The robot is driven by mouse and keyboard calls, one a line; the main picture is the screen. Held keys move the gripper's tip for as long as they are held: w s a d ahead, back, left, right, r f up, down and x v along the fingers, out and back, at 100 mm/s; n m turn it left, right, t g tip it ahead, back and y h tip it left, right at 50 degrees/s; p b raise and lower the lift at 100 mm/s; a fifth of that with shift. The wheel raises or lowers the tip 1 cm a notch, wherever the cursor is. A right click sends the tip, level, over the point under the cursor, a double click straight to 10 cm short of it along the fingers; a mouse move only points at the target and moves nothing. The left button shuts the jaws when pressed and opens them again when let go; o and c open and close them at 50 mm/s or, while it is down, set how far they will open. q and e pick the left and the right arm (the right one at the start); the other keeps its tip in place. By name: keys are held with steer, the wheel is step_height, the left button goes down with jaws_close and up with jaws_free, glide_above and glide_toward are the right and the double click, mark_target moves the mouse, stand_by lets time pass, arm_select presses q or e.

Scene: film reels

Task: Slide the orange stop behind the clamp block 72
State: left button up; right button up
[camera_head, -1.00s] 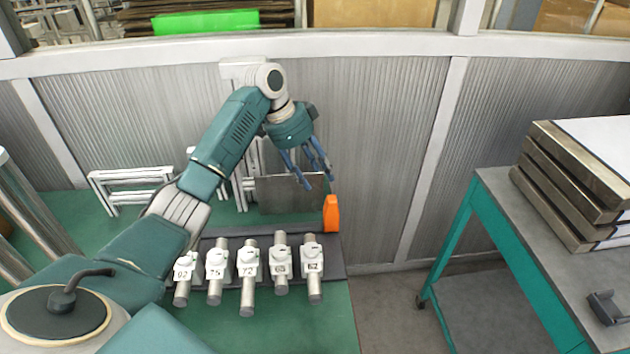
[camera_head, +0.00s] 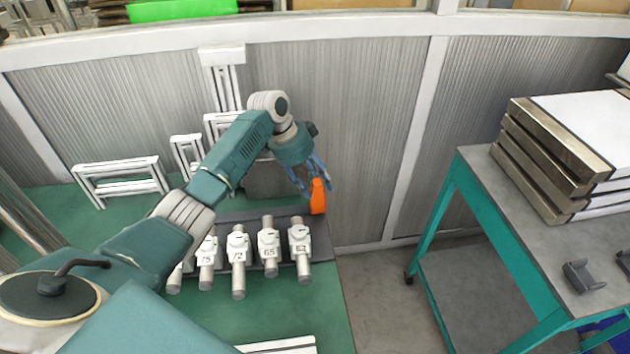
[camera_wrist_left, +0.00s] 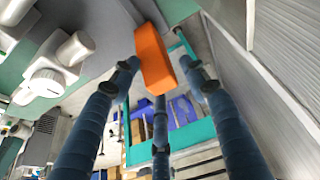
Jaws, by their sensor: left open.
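The orange stop (camera_head: 317,199) stands upright at the right end of the dark rail (camera_head: 228,215), behind and right of the rightmost clamp block. Clamp block 72 (camera_head: 238,247) is a white block on a grey cylinder, in the middle of the row in front of the rail. My left gripper (camera_head: 314,184) is open, with its blue fingers down at the stop. In the left wrist view, the stop (camera_wrist_left: 154,58) lies between the spread fingers, with no clear grip on it. My right gripper is not in view.
Blocks 75 (camera_head: 207,250) and 65 (camera_head: 269,244) flank block 72; another block (camera_head: 300,240) stands right of 65. White frames (camera_head: 121,180) stand at the back left. A ribbed wall (camera_head: 330,100) rises behind. A grey-topped cart (camera_head: 500,210) stands right, across a floor gap.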

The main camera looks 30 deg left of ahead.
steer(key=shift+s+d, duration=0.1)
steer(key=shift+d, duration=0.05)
arm_select(q)
steer(key=shift+c, duration=1.1)
steer(key=c, duration=0.9)
jaws_close()
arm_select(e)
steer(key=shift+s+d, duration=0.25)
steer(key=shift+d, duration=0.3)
arm_select(q)
steer(key=shift+a, duration=0.1)
